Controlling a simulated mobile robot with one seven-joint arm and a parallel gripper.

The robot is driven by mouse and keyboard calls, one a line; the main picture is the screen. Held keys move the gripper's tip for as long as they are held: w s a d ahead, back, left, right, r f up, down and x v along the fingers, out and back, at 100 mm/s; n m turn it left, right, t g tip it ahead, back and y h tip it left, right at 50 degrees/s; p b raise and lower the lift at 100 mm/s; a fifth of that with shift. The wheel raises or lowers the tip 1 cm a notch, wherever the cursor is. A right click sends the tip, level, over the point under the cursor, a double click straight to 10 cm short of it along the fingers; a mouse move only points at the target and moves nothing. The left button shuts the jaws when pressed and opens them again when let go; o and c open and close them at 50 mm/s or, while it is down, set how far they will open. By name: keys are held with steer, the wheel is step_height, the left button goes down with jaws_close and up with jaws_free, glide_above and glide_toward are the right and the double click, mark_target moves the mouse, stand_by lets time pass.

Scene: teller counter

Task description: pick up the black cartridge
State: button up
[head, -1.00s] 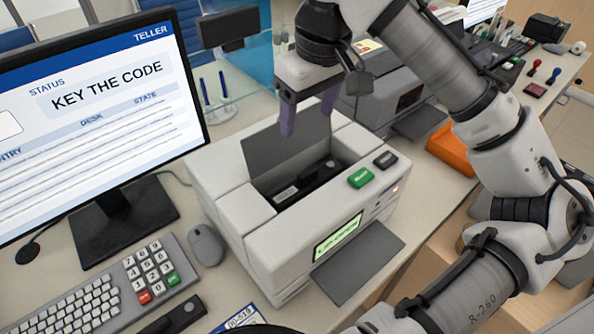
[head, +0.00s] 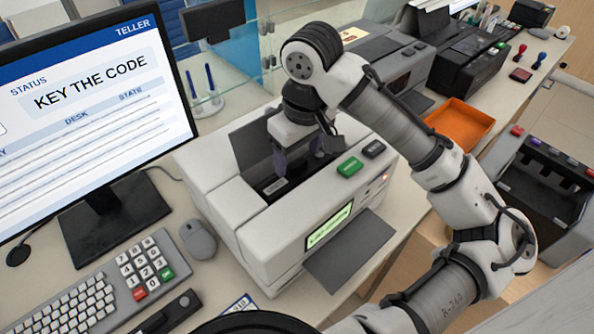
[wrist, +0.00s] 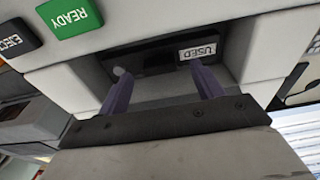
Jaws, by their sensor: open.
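A black cartridge labelled USED (wrist: 150,58) lies in the open bay of the pale grey machine (head: 225,215). In the head view only part of the cartridge (head: 276,187) shows, behind my gripper. My gripper (head: 298,160) is open, pointing down over the bay, with its purple fingers at the opening. In the wrist view the fingers (wrist: 160,72) stand apart near the cartridge's two ends; I cannot tell whether they touch it. Another black bar-shaped piece (head: 168,314) with a round knob lies in front of the keyboard.
The machine's raised lid (head: 252,145) stands behind the bay. Green READY (head: 349,167) and black EJECT (head: 374,149) buttons sit on its top. An orange tray (head: 460,120) and a rack with coloured-topped pieces (head: 545,185) stand right. The monitor (head: 85,110) is left.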

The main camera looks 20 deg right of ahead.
steer(key=shift+w+f, duration=0.1)
steer(key=shift+f, duration=0.95)
steer(key=c, duration=1.1)
steer(key=shift+r, duration=0.15)
